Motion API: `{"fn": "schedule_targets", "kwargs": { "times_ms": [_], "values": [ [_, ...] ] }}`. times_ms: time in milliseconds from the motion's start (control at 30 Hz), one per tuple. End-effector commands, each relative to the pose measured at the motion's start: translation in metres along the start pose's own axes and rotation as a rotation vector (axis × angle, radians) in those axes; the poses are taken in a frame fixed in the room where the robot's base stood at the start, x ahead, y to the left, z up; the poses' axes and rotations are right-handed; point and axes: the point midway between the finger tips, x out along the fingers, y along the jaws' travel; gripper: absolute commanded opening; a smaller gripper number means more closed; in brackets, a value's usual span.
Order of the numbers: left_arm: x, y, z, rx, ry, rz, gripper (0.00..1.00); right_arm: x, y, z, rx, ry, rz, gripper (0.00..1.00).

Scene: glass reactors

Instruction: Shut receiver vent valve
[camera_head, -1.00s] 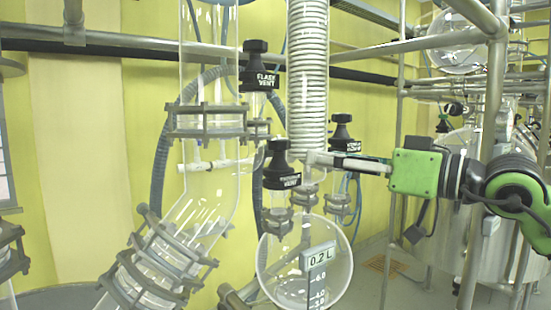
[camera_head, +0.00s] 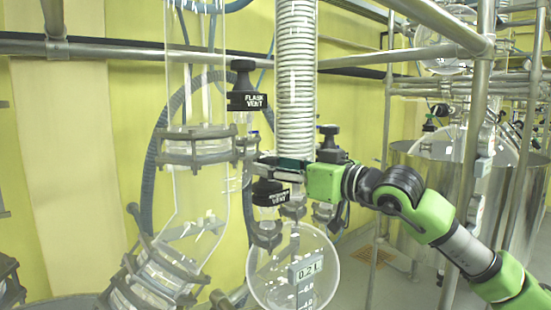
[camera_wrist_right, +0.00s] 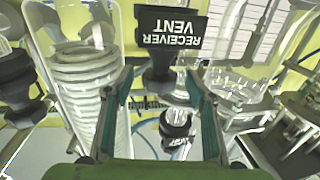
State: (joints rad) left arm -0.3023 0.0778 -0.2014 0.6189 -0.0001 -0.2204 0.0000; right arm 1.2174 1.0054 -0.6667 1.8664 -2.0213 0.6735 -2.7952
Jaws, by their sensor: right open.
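The receiver vent valve (camera_head: 270,193) is a black knob with a dark label plate, above the round glass receiver (camera_head: 290,275) in the head view. In the right wrist view its label (camera_wrist_right: 172,32) reads "RECEIVER VENT" upside down. My right gripper (camera_head: 260,165) is open, its fingers reaching left at the top of this valve and hiding most of the knob. In the right wrist view the black knob stem shows between the spread fingertips (camera_wrist_right: 158,78); I cannot tell whether they touch it. My left gripper is not in view.
A black valve labelled "FLASK VENT" (camera_head: 248,100) stands above and left of the gripper. Another black valve (camera_head: 328,143) is just behind it on the right. The glass coil column (camera_head: 295,75) rises close by. Metal rails and posts (camera_head: 470,150) stand at the right.

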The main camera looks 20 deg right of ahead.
Motion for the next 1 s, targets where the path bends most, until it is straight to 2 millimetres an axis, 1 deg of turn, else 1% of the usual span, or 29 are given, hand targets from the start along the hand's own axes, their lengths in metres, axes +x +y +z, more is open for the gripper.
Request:
{"fn": "schedule_targets", "kwargs": {
  "times_ms": [100,300,333,367,400,467,767,867,1000],
  "values": [
    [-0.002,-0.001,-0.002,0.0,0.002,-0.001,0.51,0.003,0.0,0.001,0.0,-0.001,0.0,0.51],
    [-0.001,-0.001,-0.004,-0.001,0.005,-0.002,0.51,0.003,0.0,0.001,0.0,0.0,0.0,0.51],
    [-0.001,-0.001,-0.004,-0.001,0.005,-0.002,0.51,0.003,0.0,0.001,0.0,0.0,0.0,0.46],
    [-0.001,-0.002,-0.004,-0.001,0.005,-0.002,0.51,0.003,0.0,0.001,0.0,0.0,0.0,0.38],
    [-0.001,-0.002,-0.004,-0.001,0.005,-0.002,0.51,0.003,0.0,0.001,0.0,0.0,0.0,0.28],
    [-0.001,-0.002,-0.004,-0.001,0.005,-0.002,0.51,0.003,0.0,0.001,0.0,0.0,0.0,0.13],
    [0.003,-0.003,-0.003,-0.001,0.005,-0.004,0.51,0.003,-0.001,0.001,-0.002,0.002,0.011,0.13],
    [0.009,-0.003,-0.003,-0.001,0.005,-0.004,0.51,0.003,-0.002,0.002,-0.003,0.003,0.032,0.13],
    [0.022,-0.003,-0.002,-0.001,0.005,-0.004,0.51,0.003,-0.004,0.003,-0.005,0.006,0.088,0.13]
  ]
}}
